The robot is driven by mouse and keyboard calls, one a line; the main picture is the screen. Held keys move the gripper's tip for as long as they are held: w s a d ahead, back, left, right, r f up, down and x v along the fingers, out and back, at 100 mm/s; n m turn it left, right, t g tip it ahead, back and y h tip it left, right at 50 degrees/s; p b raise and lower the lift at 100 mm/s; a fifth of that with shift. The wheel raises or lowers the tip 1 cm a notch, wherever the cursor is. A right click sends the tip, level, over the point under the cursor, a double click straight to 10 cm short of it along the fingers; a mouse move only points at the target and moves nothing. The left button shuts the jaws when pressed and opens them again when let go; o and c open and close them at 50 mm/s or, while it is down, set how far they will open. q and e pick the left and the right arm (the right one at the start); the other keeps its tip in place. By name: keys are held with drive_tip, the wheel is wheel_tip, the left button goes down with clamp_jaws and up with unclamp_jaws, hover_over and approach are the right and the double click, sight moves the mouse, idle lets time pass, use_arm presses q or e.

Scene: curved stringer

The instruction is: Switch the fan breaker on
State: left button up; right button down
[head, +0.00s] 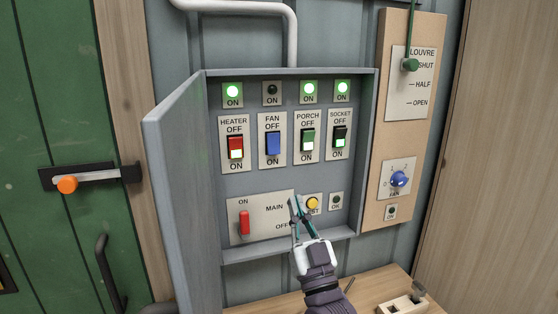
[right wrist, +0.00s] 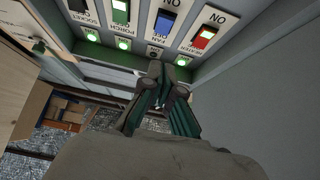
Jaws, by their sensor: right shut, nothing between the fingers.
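The fan breaker (head: 272,144) is a blue rocker on a white plate, second from the left in the breaker row. The lamp above it (head: 272,90) is dark, while the heater, porch and socket lamps glow green. The blue rocker also shows in the right wrist view (right wrist: 163,24), upside down. My right gripper (head: 297,201) is shut and empty. In the head view its tips overlap the area between the main plate and the yellow button, below the fan breaker. In the right wrist view the fingertips (right wrist: 165,75) are apart from the rocker. My left gripper is not in view.
The heater (head: 236,147), porch (head: 307,140) and socket (head: 340,136) breakers flank the fan breaker. The red main lever (head: 244,223) and yellow button (head: 312,202) sit below. The box door (head: 182,190) stands open at left. A wooden panel at right carries a blue knob (head: 399,179).

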approach(275, 146)
wheel_tip(275, 146, up, 4)
drive_tip(key=w, duration=0.1)
drive_tip(key=w+a+b, duration=0.1)
drive_tip(key=w, duration=0.1)
drive_tip(key=shift+a+f, duration=0.1)
drive_tip(key=shift+f, duration=0.15)
drive_tip(key=shift+w+a+b, duration=0.2)
drive_tip(key=shift+w+b, duration=0.3)
drive_tip(key=shift+w, duration=0.3)
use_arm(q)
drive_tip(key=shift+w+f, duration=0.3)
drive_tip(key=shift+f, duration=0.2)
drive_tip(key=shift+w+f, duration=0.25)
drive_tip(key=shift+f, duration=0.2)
use_arm(e)
drive_tip(key=shift+s+r, duration=0.1)
